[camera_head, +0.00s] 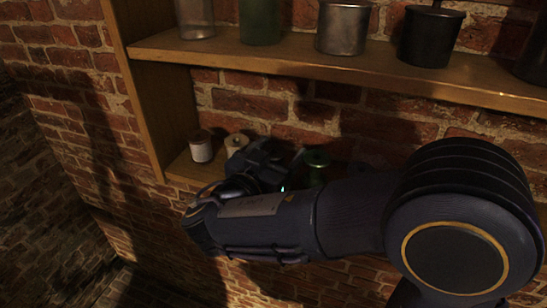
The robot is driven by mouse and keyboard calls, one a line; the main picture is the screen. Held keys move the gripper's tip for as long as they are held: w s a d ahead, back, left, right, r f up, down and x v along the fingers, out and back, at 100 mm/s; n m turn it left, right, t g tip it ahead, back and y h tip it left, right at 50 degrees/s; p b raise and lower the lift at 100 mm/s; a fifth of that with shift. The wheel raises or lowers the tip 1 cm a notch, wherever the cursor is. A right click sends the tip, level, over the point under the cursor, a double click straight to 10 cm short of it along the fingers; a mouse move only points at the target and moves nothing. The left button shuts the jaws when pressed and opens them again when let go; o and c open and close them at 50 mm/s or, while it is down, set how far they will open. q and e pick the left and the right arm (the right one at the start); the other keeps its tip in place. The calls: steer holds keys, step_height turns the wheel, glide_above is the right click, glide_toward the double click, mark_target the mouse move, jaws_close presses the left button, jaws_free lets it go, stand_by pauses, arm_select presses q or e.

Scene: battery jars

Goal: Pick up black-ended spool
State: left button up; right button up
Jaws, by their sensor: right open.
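My right arm comes in from the right, and its dark gripper (262,160) is at the lower shelf, open. Its fingers are dark and hard to make out against the shadow. A small white spool with a darker brownish top (201,149) stands upright at the shelf's left end, left of the gripper and apart from it. A spool with a pale cream top (236,141) stands just beyond the gripper's left side, partly hidden. A green spool (316,160) stands right of the gripper, partly behind my arm. No clearly black-ended spool can be made out; my arm hides part of the shelf.
The upper wooden shelf (285,55) overhangs the lower shelf (190,172). It bears a glass jar (195,18), a green jar (260,20), a metal tin (343,28) and a black pot (430,38). A wooden side panel (150,95) bounds the left; brick wall is behind.

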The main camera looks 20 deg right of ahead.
steer(key=shift+c, duration=0.2)
steer(key=c, duration=1)
steer(key=shift+r, duration=0.1)
